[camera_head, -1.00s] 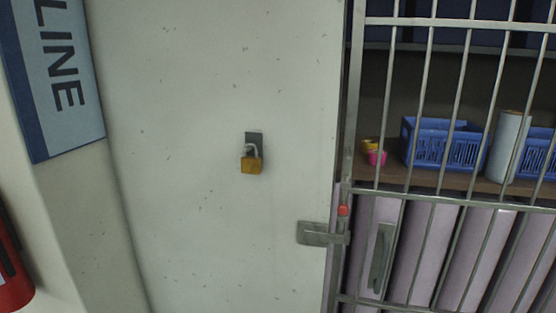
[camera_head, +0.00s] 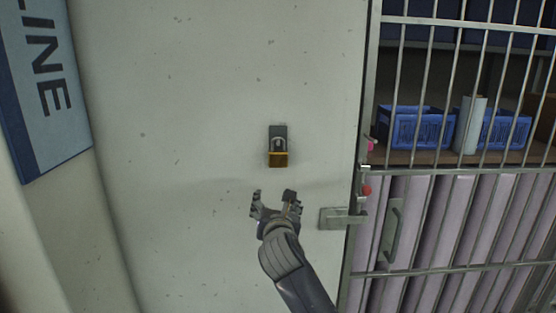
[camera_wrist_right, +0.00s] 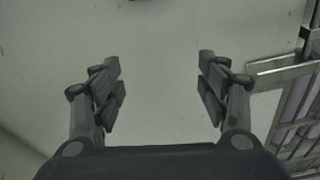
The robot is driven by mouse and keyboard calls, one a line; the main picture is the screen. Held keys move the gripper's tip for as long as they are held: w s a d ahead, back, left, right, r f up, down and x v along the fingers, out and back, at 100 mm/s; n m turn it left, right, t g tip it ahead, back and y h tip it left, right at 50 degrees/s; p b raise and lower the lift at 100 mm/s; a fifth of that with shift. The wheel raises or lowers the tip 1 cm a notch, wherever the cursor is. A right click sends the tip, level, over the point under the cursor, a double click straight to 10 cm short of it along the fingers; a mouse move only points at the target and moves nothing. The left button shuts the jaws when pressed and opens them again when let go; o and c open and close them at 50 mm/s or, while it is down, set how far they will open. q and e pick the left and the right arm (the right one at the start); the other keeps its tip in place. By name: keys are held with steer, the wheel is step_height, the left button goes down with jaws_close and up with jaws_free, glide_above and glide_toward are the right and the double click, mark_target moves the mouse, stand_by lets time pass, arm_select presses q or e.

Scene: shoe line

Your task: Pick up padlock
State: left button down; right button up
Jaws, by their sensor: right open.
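The padlock (camera_head: 278,159) has a brass-coloured body and a grey shackle. It hangs on a small dark plate (camera_head: 277,131) on the pale wall panel in the head view. My right gripper (camera_head: 274,194) is open and empty, just below the padlock in the head view and apart from it. In the right wrist view the two fingers of my right gripper (camera_wrist_right: 160,85) are spread wide with only bare wall between them. The padlock cannot be made out in the right wrist view. My left gripper is not in view.
A barred metal gate (camera_head: 450,172) stands to the right, with a latch (camera_head: 340,219) at its left edge. Behind it are blue baskets (camera_head: 415,130) and a pale roll (camera_head: 469,125) on a shelf. A blue sign (camera_head: 40,90) is at the left. The wall around the padlock is clear.

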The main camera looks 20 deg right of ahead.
steer(key=n+t+h, duration=0.1)
steer(key=n, duration=0.1)
glide_toward(278, 154)
steer(key=f, duration=0.2)
steer(key=w, duration=0.1)
steer(key=w+d, duration=0.1)
steer(key=w+r+p, duration=0.1)
steer(key=w, duration=0.1)
steer(key=shift+d, duration=0.3)
steer(key=shift+w+d, duration=0.15)
steer(key=shift+w, duration=0.5)
steer(key=shift+w+r, duration=0.2)
steer(key=shift+w, duration=0.15)
steer(key=p+x, duration=0.1)
steer(key=x, duration=0.1)
steer(key=p+x, duration=0.1)
steer(key=x, duration=0.1)
steer(key=shift+r, duration=0.25)
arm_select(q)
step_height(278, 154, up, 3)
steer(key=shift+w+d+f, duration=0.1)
arm_select(e)
steer(key=shift+w, duration=0.3)
steer(key=c, duration=1.3)
